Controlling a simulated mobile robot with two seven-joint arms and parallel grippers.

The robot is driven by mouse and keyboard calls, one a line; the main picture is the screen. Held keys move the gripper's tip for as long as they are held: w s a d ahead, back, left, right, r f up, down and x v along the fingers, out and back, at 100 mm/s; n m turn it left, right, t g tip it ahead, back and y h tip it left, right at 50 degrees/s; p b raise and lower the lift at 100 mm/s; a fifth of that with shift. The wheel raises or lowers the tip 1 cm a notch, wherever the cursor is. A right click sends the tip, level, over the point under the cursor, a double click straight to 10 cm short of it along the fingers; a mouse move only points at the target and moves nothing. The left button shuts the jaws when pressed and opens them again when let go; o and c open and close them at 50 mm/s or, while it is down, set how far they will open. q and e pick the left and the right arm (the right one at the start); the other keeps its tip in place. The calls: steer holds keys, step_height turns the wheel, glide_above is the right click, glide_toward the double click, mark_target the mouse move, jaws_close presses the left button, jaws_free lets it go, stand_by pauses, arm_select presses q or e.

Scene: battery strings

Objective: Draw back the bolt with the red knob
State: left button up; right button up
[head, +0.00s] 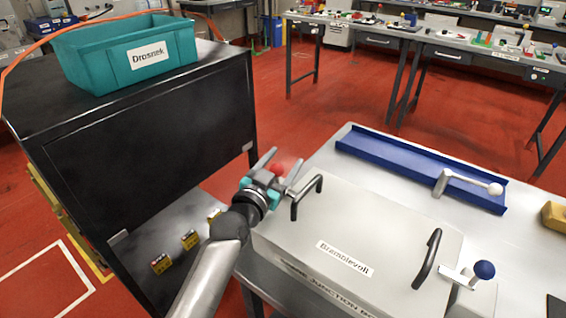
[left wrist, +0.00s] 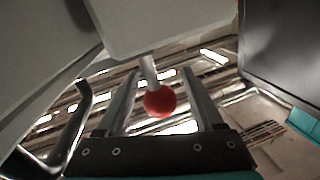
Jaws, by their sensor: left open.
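The red knob (left wrist: 159,101) shows in the left wrist view as a ball on a short pale stem below a grey edge. It sits between the two spread fingers of my left gripper (left wrist: 159,76), with gaps on both sides. In the head view my left gripper (head: 281,165) is open at the left far corner of the grey box marked Bramblevolt (head: 385,238). The red knob (head: 287,168) is a blurred patch there, partly hidden by the fingers. The bolt's body is hidden in the head view. My right gripper is not in view.
The box has two black handles, one close to my left gripper (head: 308,195). A blue knob (head: 484,270) sits at its right side. A blue tray (head: 400,157) with a white-balled lever (head: 495,189) lies behind. A black cabinet (head: 150,165) with a teal bin (head: 100,65) stands left.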

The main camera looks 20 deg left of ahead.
arm_select(q)
jaws_close()
stand_by(0.6)
stand_by(0.9)
